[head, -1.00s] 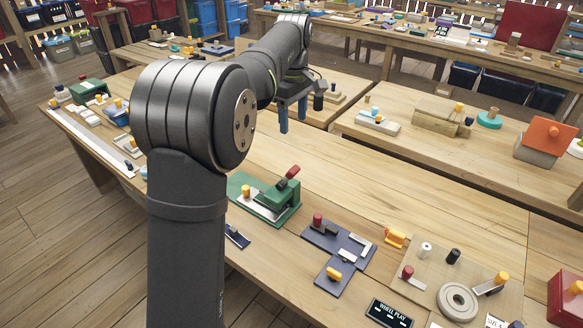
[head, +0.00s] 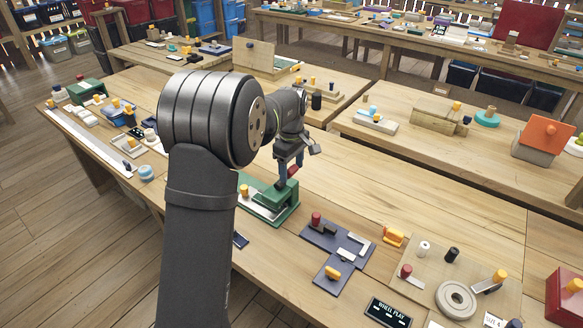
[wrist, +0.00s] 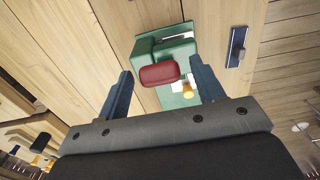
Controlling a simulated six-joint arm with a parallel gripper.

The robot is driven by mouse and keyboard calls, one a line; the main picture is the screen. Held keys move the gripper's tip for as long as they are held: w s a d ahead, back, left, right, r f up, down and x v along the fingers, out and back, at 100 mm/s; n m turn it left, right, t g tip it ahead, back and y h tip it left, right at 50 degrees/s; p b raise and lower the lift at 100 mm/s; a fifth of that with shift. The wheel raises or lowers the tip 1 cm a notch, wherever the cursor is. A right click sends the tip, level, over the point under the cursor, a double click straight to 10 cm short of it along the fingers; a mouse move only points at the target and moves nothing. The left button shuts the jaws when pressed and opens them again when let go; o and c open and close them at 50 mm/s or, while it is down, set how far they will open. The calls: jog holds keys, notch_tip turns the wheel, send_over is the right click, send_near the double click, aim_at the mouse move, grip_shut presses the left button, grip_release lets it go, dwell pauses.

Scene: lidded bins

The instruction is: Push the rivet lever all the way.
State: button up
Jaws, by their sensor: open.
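The rivet lever is the dark arm with a red grip (head: 293,171) on the green press (head: 285,205), which stands on a green base on the table. In the wrist view the red grip (wrist: 160,75) lies between my two finger tips, with the green press body (wrist: 160,47) beyond it. My gripper (head: 288,178) is open, its blue fingers down at the lever; it also shows in the wrist view (wrist: 163,80). The fingers stand on either side of the grip, with visible gaps. A yellow knob (head: 244,190) is on the base plate. My gripper partly hides the lever in the head view.
A dark blue plate with small fixtures (head: 335,245) lies right of the press. A board with a grey ring (head: 457,300) is farther right. A small dark blue piece (head: 240,239) lies in front. The table behind the press is mostly clear.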

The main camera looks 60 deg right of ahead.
jog(key=shift+f, duration=0.15)
jog(key=shift+c, duration=0.4)
jog(key=c, duration=0.9)
